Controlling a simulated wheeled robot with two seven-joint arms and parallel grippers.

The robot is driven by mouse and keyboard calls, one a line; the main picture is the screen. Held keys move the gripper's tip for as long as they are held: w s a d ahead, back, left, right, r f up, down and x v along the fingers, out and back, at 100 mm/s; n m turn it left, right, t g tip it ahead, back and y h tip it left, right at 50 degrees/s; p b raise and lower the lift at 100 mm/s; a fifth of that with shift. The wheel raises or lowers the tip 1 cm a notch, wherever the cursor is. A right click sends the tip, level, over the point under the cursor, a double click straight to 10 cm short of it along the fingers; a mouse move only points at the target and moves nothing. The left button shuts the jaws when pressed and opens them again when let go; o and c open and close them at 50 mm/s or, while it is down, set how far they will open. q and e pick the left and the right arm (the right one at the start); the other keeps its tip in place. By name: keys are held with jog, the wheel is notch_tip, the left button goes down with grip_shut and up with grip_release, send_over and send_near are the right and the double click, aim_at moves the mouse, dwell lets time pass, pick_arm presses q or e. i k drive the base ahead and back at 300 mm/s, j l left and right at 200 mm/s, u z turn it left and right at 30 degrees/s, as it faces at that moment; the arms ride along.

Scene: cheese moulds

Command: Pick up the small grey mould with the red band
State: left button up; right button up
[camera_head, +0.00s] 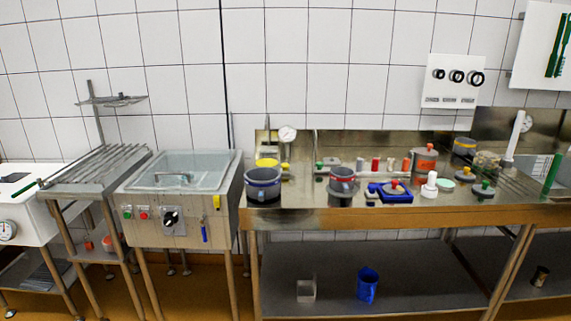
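A small grey mould with a red band (343,184) stands upright near the front of the steel bench, left of the blue tray. A larger grey mould with a blue band (263,184) stands upright to its left, near the bench's left end. An orange-red lidded pot (425,160) stands farther back on the right. Neither of my grippers is in view, and nothing touches the mould with the red band.
A blue tray (375,193) with a red-knobbed piece sits close right of the mould. A white bottle (430,186) stands farther right. A blue jug (368,285) is on the lower shelf. Bench between the two moulds is clear.

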aim_at(341, 180)
jog(key=i+j, duration=0.1)
jog(key=i, duration=1.1)
jog(key=i+j, duration=0.1)
jog(key=i, duration=1.1)
jog(key=l+z, duration=0.1)
jog(key=z, duration=0.9)
jog(key=k+l, duration=0.05)
